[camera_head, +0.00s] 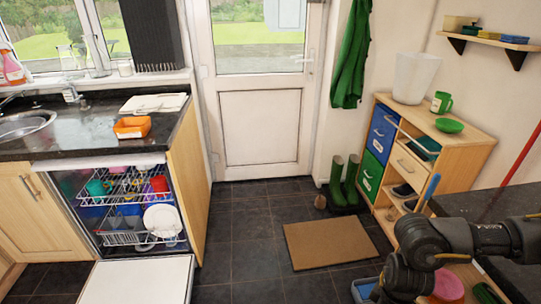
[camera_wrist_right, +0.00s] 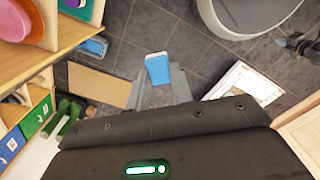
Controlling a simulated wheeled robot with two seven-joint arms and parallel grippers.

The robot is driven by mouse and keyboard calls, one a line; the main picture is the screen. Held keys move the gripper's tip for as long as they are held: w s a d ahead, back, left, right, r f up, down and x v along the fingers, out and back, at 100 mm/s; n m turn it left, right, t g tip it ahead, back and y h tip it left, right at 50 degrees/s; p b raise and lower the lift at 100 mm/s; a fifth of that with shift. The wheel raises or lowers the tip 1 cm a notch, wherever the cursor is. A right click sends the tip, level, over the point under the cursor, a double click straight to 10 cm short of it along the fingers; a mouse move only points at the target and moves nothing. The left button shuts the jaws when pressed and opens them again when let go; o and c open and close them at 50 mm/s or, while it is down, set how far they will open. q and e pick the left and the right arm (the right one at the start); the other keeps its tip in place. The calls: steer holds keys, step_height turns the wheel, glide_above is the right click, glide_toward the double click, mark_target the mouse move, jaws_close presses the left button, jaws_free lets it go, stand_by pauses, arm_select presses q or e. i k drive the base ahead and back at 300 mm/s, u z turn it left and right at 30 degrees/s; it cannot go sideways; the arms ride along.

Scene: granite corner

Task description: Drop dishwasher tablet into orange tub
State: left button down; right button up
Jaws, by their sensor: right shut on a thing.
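The orange tub (camera_head: 131,127) stands on the dark counter at the left in the head view, near the counter's right end. A blue block with a white edge, which looks like the dishwasher tablet (camera_wrist_right: 158,69), is at the fingertips of my right gripper (camera_wrist_right: 160,86) in the right wrist view. The gripper is shut on it and holds it above the floor. In the head view my right arm is at the lower right, and its fingers and the tablet cannot be made out.
White boards (camera_head: 155,104) lie behind the tub. The open dishwasher (camera_head: 135,210) below holds dishes, its door (camera_head: 137,280) down. A wooden cabinet (camera_head: 450,150) with a green bowl (camera_head: 449,126) stands right. The doormat (camera_head: 328,243) and dark floor lie between, mostly clear.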

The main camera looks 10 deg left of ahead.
mark_target(147, 131)
steer(key=u, duration=0.15)
steer(key=i, duration=2.25)
steer(key=u, duration=2.6)
